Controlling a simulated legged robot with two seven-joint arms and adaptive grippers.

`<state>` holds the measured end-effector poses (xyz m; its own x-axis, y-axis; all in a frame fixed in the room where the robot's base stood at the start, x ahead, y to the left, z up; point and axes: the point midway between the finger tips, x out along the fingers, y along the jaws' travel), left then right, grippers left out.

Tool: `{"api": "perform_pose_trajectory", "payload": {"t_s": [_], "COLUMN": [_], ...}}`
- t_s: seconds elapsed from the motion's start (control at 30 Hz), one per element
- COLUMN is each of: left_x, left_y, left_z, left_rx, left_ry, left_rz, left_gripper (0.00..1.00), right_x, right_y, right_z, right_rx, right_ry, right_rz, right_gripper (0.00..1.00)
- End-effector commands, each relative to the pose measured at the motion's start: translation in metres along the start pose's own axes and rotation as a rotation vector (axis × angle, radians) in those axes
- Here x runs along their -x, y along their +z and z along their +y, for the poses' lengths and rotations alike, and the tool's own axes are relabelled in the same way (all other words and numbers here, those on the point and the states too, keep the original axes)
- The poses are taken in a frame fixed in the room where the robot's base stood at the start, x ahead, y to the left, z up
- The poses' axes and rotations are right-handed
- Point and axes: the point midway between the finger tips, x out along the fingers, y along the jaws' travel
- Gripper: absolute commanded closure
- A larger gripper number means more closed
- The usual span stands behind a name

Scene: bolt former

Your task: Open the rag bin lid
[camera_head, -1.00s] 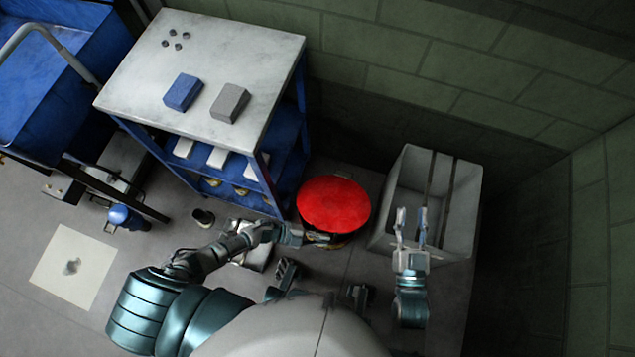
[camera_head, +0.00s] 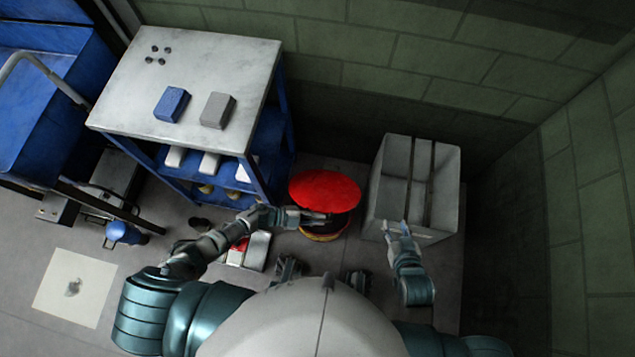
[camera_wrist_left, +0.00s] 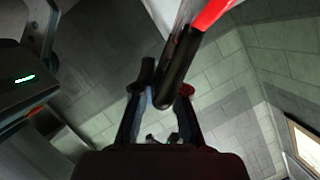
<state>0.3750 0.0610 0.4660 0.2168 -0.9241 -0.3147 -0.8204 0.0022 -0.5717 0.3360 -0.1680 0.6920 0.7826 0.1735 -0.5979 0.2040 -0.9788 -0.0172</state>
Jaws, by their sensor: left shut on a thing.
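The rag bin lid (camera_head: 325,190) is a round red disc. It sits raised at the front over the dark bin body (camera_head: 322,237), which has a yellowish band low down; a dark gap shows between them. My left gripper (camera_head: 318,217) is at the front left of the lid. In the left wrist view the left gripper (camera_wrist_left: 165,92) is shut on a black bar-like part at the red lid's edge (camera_wrist_left: 212,12). My right gripper (camera_head: 397,231) is empty, fingers apart, in front of the grey box. The inside of the bin is hidden.
A grey box (camera_head: 446,195) stands right of the bin. A blue shelf cart with a pale top (camera_head: 215,60) stands to the left, carrying a blue block (camera_head: 171,104) and a grey block (camera_head: 217,110). The wall (camera_head: 440,60) is close behind.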

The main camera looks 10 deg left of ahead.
Motion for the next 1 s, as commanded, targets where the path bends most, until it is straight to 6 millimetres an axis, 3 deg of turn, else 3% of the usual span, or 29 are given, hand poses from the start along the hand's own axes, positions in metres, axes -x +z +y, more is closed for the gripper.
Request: {"api": "perform_pose_trajectory", "payload": {"t_s": [0.2,0.23,0.3,0.67,0.77,1.0], "left_x": [0.003,0.003,0.002,0.004,0.016,0.069], "left_y": [0.004,0.004,0.004,0.002,0.002,0.004], "left_z": [-0.003,-0.003,-0.003,-0.001,-0.001,-0.001], "left_rx": [-0.001,-0.001,-0.001,-0.001,-0.002,0.0], "left_ry": [-0.004,-0.004,-0.004,-0.002,-0.001,-0.001], "left_rz": [-0.012,-0.012,-0.011,-0.005,-0.006,-0.009], "left_gripper": [1.0,0.81,0.63,0.63,0.63,0.63], "right_x": [-0.001,-0.001,-0.001,0.0,0.0,0.0], "right_y": [0.0,0.001,0.001,-0.001,-0.001,-0.001], "right_z": [0.001,0.001,0.001,0.001,0.0,0.0], "right_rx": [-0.001,-0.001,-0.001,0.001,0.001,0.0], "right_ry": [0.0,0.0,0.0,0.0,0.0,-0.001], "right_rz": [-0.001,-0.001,-0.001,0.004,0.004,0.003], "right_gripper": [0.6,0.6,0.6,0.6,0.6,0.6]}}
